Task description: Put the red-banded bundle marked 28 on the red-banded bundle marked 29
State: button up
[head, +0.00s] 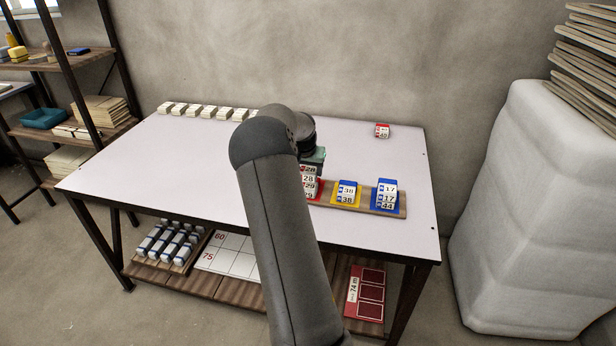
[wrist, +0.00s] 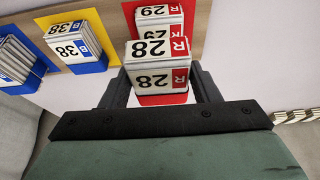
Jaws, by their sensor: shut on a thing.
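The bundle marked 28 (wrist: 155,78), white with a red band, is between the two fingers of my gripper (wrist: 159,84) in the wrist view. Its number shows on two faces. The red-banded bundle marked 29 (wrist: 158,12) is just beyond it and partly hidden by it. In the head view, the 28 bundle (head: 309,175) appears directly above the 29 bundle (head: 309,190), under my green gripper body. I cannot tell whether the two bundles touch. My arm hides the left part of this spot in the head view.
The 29 bundle is over a red pad on a wooden board (head: 362,208). A yellow-pad bundle marked 38 (head: 347,192) and a blue-pad stack marked 17 and 44 (head: 387,193) stand to the right. A separate red-banded bundle (head: 382,131) lies at the back. Several pale bundles (head: 209,112) line the back left.

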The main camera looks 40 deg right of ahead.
aim_at(308, 186)
jog(key=shift+w+d+f, duration=0.25)
jog(key=shift+f, duration=0.2)
jog(key=shift+w+d+f, duration=0.1)
jog(key=shift+f, duration=1.55)
jog(key=shift+f, duration=0.15)
jog(key=o, duration=1)
